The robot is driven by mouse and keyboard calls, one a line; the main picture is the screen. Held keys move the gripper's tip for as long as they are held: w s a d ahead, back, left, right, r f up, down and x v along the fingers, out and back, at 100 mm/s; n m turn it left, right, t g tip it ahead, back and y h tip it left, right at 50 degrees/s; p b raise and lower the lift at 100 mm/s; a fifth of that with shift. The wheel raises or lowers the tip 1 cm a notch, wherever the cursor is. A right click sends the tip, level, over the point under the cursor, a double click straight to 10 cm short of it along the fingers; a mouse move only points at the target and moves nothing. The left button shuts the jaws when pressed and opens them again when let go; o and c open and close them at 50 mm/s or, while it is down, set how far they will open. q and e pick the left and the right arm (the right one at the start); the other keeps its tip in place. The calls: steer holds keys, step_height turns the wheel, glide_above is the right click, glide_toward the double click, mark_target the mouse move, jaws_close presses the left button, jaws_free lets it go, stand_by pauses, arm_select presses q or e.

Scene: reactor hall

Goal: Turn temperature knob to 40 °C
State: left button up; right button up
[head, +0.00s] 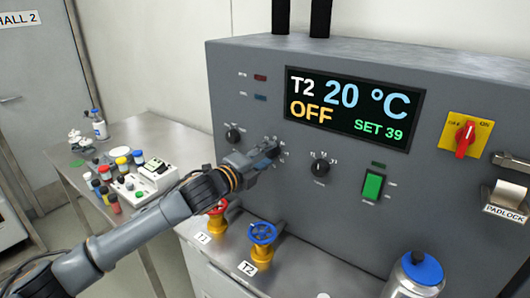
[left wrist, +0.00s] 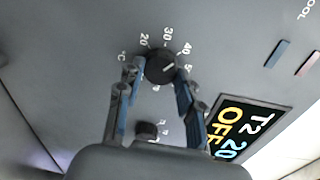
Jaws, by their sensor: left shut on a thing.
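The temperature knob (left wrist: 158,68) is black and round, with a scale marked 20, 30, 40 and °C around it in the left wrist view. Its white pointer line points close to the 40 mark. My left gripper (left wrist: 159,72) is shut on the knob, one finger on each side. In the head view my left gripper (head: 266,152) reaches the grey panel and mostly hides the knob. The display (head: 354,108) reads T2, 20 °C, OFF and SET 39. My right gripper is not in view.
Another black knob (head: 320,168) is right of my gripper, and one (head: 233,134) is to its left. A green switch (head: 373,186) and red rotary switch (head: 465,137) are further right. Red (head: 217,208) and blue (head: 262,233) valves stand below. A blue-capped bottle (head: 421,270) is at front.

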arm_select(q)
steer(key=shift+m, duration=0.4)
steer(key=o, duration=1.2)
steer(key=v, duration=1.2)
steer(key=shift+d, duration=0.1)
